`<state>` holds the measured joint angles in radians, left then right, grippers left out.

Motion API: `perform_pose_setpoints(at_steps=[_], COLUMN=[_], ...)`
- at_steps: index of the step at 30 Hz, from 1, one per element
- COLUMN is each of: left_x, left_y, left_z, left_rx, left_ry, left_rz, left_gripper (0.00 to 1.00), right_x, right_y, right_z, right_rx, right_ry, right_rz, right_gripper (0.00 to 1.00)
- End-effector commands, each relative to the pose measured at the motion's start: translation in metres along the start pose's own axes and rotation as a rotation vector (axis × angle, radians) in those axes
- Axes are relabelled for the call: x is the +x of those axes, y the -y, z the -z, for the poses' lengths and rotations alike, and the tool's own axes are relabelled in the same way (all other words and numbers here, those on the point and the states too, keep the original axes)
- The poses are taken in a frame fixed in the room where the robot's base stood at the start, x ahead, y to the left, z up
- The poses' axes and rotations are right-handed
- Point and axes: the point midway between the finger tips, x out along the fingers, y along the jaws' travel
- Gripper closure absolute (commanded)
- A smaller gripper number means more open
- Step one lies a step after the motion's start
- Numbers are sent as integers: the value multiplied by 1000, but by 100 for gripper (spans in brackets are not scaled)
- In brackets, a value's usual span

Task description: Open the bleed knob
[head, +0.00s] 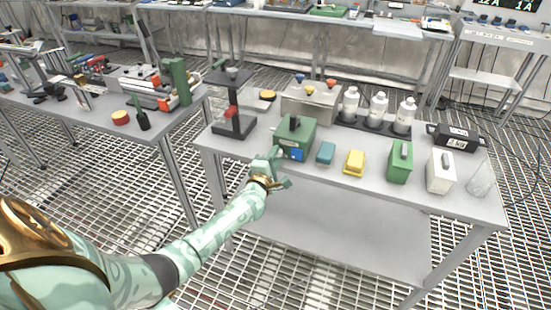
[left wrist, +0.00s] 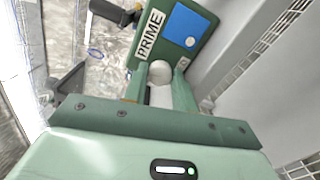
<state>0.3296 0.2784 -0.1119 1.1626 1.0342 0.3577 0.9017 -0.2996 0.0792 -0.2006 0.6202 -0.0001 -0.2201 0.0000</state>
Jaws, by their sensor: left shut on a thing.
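The green pump box (head: 302,134) stands near the left front of the grey table, with a black handle on top and a blue panel on its front. In the left wrist view the box (left wrist: 203,25) shows a white PRIME label and the blue panel. A pale round knob (left wrist: 161,71) sticks out below the label. My left gripper (head: 274,163) is at the front left of the box. In the left wrist view its fingers (left wrist: 160,88) are on both sides of the knob, shut on it. The knob's turn angle cannot be told. My right gripper is not in view.
Right of the box are a teal block (head: 326,152), a yellow block (head: 355,162), a green canister (head: 400,163) and a white canister (head: 440,172). A black stand (head: 234,124) is at the left. White bottles (head: 378,108) stand behind.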

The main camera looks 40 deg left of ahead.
Motion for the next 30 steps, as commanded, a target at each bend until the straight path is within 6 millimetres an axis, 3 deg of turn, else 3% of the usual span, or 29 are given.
perform_pose_setpoints(at_steps=[18, 30], left_x=[-1, -1], left_y=[3, 3], left_z=[1, 1], left_rx=[-541, -717], left_ry=[-2, -3], left_rz=[4, 4], left_gripper=[96, 96], right_x=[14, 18], right_y=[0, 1], right_z=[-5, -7], right_rx=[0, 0], right_ry=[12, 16], right_rz=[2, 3], right_gripper=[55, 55])
